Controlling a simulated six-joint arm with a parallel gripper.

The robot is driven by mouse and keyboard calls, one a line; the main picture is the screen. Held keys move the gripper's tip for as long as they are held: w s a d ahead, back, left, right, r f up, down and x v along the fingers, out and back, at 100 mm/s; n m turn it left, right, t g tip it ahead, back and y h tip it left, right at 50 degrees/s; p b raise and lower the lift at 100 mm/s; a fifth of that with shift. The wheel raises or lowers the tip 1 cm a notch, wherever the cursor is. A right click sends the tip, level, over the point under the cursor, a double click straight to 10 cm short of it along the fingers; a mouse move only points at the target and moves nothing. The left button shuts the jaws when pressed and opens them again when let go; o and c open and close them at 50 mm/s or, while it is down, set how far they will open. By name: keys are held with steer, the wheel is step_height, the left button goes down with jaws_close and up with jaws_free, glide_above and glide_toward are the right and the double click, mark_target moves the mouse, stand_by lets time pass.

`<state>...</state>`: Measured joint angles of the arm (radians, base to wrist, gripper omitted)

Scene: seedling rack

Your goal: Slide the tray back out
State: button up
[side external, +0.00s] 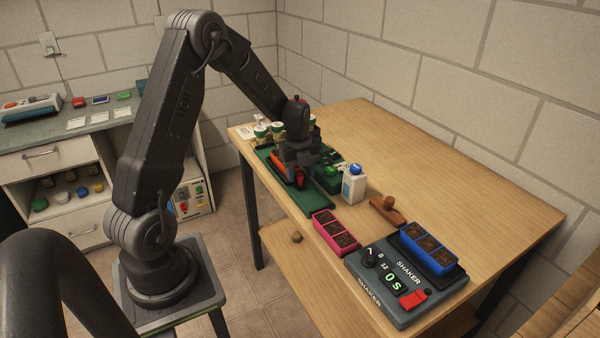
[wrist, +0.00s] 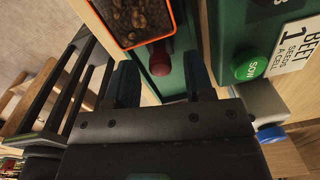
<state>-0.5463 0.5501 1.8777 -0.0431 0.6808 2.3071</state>
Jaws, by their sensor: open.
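The orange-rimmed tray (wrist: 176,18) holds dark soil and shows at the top of the wrist view. In the side view its orange edge (side external: 279,163) shows beside my gripper, on the green seeder's base. A dark red knob (wrist: 160,58) sits at the tray's near end. My gripper (wrist: 161,72) is open, with one finger on each side of the knob and a visible gap to both. In the side view my gripper (side external: 300,168) is low over the seeder, and it hides much of the tray.
The green seeder (wrist: 232,35) has a green SOW button (wrist: 250,66) and a BEET label. A white bottle with a blue cap (side external: 354,184) stands right of it. A pink pot strip (side external: 335,233), a wooden stamp (side external: 388,210) and a shaker (side external: 396,285) with a blue strip (side external: 429,248) lie nearer.

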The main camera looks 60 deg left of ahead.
steer(key=shift+f, duration=0.2)
jaws_close()
stand_by(0.4)
